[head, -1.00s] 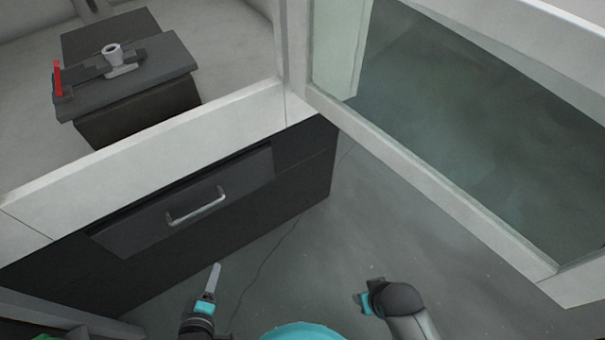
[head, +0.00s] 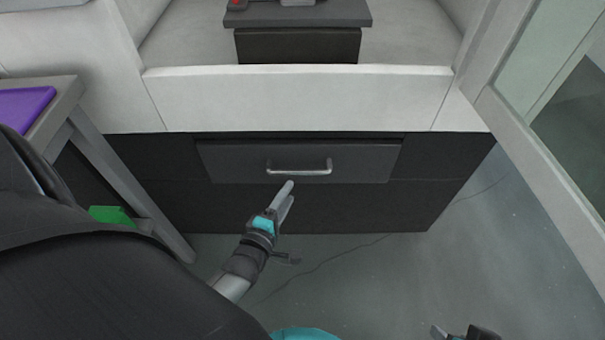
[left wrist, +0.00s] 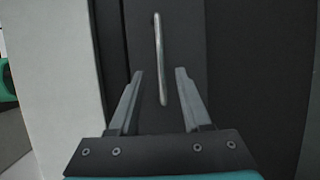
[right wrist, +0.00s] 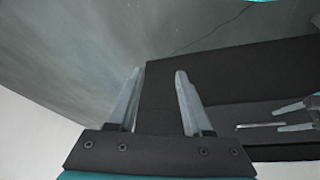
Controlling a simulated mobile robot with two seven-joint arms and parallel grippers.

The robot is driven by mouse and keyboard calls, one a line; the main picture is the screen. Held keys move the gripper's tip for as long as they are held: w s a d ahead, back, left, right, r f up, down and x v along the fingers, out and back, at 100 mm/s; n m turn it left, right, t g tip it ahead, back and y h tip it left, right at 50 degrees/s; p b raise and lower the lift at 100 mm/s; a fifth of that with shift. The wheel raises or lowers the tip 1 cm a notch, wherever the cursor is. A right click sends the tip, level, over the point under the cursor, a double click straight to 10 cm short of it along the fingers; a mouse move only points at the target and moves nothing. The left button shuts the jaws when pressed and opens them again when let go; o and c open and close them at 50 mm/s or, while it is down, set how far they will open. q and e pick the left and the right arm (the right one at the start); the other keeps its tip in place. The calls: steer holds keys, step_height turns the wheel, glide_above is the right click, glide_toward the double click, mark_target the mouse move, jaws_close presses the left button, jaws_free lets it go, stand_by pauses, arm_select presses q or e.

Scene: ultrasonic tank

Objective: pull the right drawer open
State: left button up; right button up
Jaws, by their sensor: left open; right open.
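The dark grey drawer front (head: 225,160) is set in the black cabinet base below a white ledge and looks shut. Its silver bar handle (head: 299,171) runs across its middle. My left gripper (head: 287,192) is open, just below and in front of the handle in the head view. In the left wrist view the handle (left wrist: 158,40) lies in line with the gap between the open fingers (left wrist: 159,75); I cannot tell if they straddle it. My right gripper (head: 437,331) is low at the bottom edge; its open, empty fingers (right wrist: 159,73) show in the right wrist view.
A grey table (head: 70,100) with a purple item (head: 24,106) stands at the left, with a green object (head: 112,215) lower down. A glass-panelled frame (head: 545,165) stands out at the right. The floor (head: 370,270) before the cabinet is clear.

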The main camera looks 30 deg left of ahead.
mark_target(301, 174)
arm_select(q)
steer(key=b+x, duration=0.2)
steer(key=x, duration=0.3)
steer(key=shift+b+x, duration=0.65)
steer(key=shift+x, duration=0.75)
steer(key=shift+b+x, duration=0.4)
steer(key=shift+x, duration=0.35)
steer(key=shift+w, duration=0.35)
arm_select(e)
steer(key=w+a+r+t+y, duration=0.1)
steer(key=w+a+t+y, duration=0.2)
steer(key=w+a+t, duration=0.2)
steer(key=shift+w+a+r+n+t+y, duration=0.35)
steer(key=shift+a+t, duration=0.45)
steer(key=shift+a, duration=0.6)
arm_select(q)
jaws_close()
arm_select(e)
steer(key=shift+f, duration=0.1)
